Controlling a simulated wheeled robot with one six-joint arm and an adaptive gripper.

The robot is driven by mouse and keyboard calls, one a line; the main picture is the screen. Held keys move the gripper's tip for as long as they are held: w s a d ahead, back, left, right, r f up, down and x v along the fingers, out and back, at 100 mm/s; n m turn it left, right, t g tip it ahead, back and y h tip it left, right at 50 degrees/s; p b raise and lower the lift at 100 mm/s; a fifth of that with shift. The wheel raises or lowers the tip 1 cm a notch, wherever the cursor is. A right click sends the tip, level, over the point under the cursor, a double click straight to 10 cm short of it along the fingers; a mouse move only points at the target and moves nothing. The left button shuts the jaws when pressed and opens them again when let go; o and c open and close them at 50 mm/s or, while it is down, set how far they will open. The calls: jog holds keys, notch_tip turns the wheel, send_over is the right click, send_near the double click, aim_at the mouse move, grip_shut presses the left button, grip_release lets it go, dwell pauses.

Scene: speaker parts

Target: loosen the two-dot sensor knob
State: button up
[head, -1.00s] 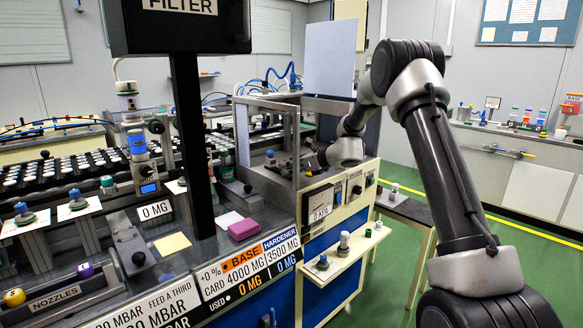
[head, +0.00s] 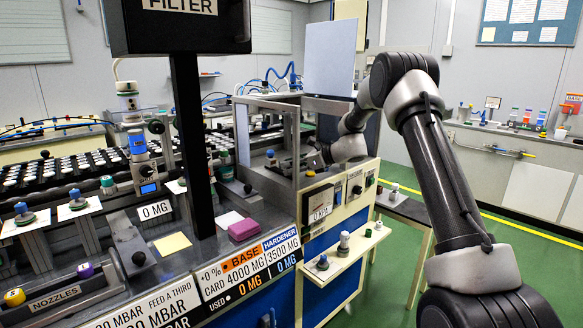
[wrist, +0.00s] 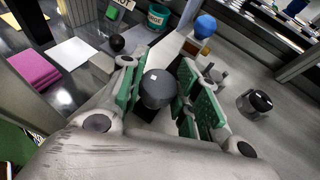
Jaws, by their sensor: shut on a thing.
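My gripper (wrist: 160,92) has its green-padded fingers closed on either side of a dark grey round knob (wrist: 159,87) in the wrist view. The knob has a small white mark on its top; I cannot make out how many dots it is. A second dark knob (wrist: 256,102) with a pale mark on top stands apart to the right of the fingers. In the head view my gripper (head: 300,161) reaches into the clear-walled enclosure, and the held knob cannot be made out there.
A blue-capped part (wrist: 205,25) and a black ball knob (wrist: 117,43) stand beyond the fingers. A magenta block (wrist: 34,84) and a white card (wrist: 70,54) lie to the left. The enclosure's metal frame (head: 295,150) stands close around my gripper.

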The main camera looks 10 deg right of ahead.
jog(key=shift+n+g+y, duration=0.8)
jog(key=shift+n+g, duration=1)
jog(key=shift+g, duration=0.1)
jog(key=o, duration=1)
jog(key=v, duration=1.2)
jog(key=shift+w+d, duration=0.15)
